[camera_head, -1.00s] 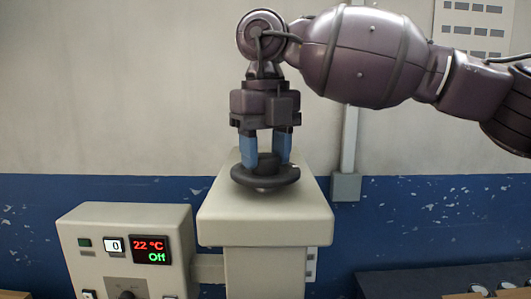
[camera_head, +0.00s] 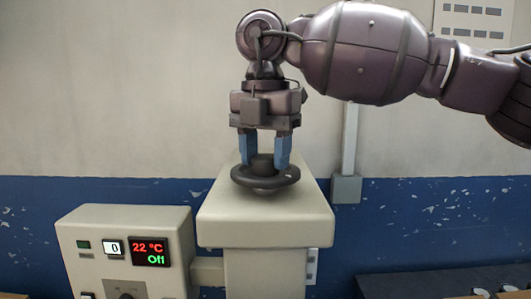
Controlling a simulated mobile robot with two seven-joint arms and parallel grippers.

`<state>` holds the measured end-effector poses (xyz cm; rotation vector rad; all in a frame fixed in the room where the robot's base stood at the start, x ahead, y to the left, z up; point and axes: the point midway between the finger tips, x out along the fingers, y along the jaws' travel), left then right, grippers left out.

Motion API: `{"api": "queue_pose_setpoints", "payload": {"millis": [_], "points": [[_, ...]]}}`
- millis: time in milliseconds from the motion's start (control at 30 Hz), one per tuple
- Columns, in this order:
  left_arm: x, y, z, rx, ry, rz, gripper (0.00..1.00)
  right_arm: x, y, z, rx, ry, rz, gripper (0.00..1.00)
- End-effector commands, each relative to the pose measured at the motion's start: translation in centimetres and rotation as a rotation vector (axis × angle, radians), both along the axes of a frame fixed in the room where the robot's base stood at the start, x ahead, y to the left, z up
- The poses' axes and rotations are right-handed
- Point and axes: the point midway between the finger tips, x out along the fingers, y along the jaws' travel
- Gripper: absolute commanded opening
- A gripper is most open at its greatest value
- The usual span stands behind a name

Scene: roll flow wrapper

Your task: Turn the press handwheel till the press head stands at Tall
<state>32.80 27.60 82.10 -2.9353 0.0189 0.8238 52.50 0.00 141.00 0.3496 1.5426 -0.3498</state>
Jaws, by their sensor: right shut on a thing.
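The press handwheel (camera_head: 265,183), a dark round wheel with a raised hub, sits on top of the cream press housing (camera_head: 265,222). My right gripper (camera_head: 265,158) comes down from above, with its two blue fingers on either side of the handwheel's hub, shut on it. My left gripper is not in view. The press head and any mark reading Tall do not show in this view.
A cream control box (camera_head: 125,248) stands left of the press, with a small display at 0 and a screen reading 22 °C and Off. A conduit with a grey box (camera_head: 346,188) runs down the wall behind. Dark equipment (camera_head: 440,283) lies low at the right.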

Motion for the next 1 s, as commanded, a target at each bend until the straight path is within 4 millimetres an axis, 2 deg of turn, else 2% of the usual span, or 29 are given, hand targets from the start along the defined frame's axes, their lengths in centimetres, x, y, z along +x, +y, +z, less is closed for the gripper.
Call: {"api": "queue_pose_setpoints", "payload": {"millis": [600,1000], "points": [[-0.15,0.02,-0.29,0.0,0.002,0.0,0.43,0.07,-0.04,0.13,0.002,-0.003,-0.548,0.22],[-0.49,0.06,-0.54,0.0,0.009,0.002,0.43,0.03,-0.03,0.16,0.002,-0.002,-0.724,0.22]]}}
